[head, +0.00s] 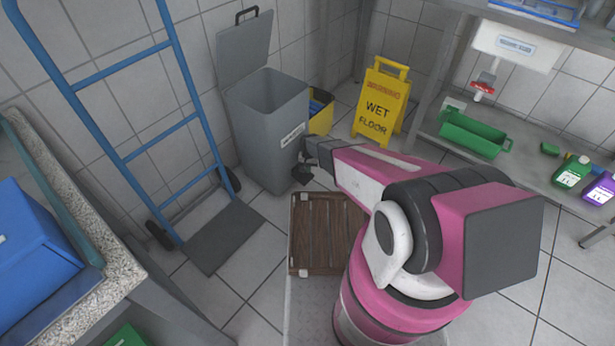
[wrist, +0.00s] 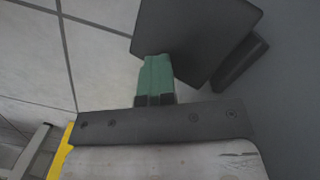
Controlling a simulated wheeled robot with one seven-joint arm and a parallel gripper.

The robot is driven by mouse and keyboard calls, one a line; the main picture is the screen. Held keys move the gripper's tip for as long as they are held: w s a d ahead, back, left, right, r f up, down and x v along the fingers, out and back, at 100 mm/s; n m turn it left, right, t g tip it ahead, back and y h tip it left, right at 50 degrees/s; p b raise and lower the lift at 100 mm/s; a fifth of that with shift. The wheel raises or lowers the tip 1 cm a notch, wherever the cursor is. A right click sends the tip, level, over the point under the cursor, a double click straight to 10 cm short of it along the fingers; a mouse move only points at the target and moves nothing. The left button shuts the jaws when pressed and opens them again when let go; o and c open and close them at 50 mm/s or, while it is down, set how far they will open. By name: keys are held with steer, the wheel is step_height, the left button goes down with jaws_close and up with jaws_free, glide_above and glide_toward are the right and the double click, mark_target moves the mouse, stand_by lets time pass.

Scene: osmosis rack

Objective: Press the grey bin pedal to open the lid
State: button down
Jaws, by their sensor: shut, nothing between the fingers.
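The grey bin (head: 270,130) stands against the tiled wall in the head view. Its lid (head: 245,50) is raised upright at the back, and the inside of the bin is visible. My gripper (head: 302,174) is low at the bin's front right side. In the wrist view my gripper (wrist: 155,68) shows green fingers, shut and empty. Their tips are at the edge of a dark flat plate, which looks like the pedal (wrist: 195,35); I cannot tell whether they touch. The pedal is not clear in the head view.
A blue hand truck (head: 140,155) stands left of the bin. A yellow bucket (head: 321,115) and a yellow wet floor sign (head: 382,100) stand to its right. A wooden slatted crate (head: 325,232) lies in front. A steel rack (head: 550,165) is at right.

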steer(key=shift+w, duration=0.15)
step_height(320, 180, up, 11)
steer(key=shift+w, duration=0.4)
steer(key=shift+f, duration=0.1)
stand_by(0.6)
